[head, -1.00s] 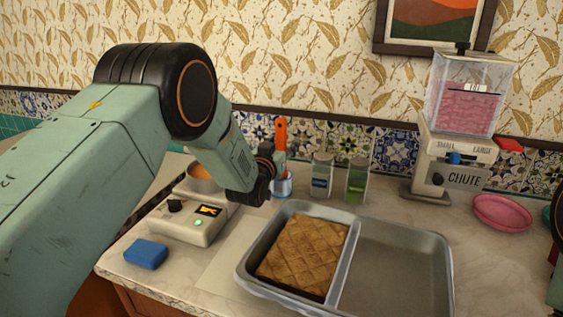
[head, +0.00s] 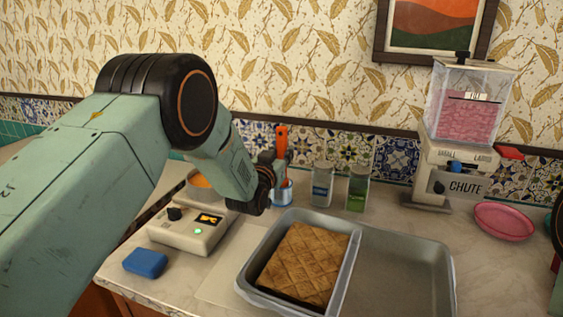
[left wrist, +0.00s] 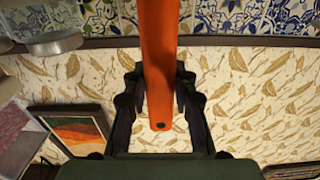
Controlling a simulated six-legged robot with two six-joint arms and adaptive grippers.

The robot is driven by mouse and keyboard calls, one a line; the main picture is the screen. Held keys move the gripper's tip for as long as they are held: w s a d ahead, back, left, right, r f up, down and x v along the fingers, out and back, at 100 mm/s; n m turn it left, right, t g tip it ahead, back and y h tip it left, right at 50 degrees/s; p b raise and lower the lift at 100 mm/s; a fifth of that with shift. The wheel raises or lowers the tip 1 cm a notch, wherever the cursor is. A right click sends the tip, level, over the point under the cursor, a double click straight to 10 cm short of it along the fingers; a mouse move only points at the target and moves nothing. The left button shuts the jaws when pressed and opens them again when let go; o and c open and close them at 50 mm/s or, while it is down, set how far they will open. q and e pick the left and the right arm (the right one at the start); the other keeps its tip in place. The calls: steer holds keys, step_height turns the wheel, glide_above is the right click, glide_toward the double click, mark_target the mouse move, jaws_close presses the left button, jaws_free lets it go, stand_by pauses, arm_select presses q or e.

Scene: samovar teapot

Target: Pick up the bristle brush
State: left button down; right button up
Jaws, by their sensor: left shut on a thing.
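The bristle brush shows as an upright orange handle (head: 281,140) standing in a small blue and white cup (head: 283,193) near the tiled wall. Its bristle end is hidden in the cup. My left gripper (head: 272,165) is at the handle, just above the cup. In the left wrist view, the orange handle (left wrist: 160,60) runs between the two dark fingers of my left gripper (left wrist: 158,85), which is shut on it. My right gripper is not in view.
Two small jars (head: 357,188) stand right of the cup. A grey tray (head: 440,262) with a scored brown slab (head: 305,262) is in front. A beige device (head: 190,232) and blue block (head: 146,262) lie left. A chute dispenser (head: 468,130) and pink dish (head: 503,221) are right.

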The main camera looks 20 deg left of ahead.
arm_select(q)
step_height(320, 180, up, 18)
steer(key=p, duration=0.1)
steer(key=shift+p, duration=0.4)
steer(key=shift+a, duration=0.1)
stand_by(0.6)
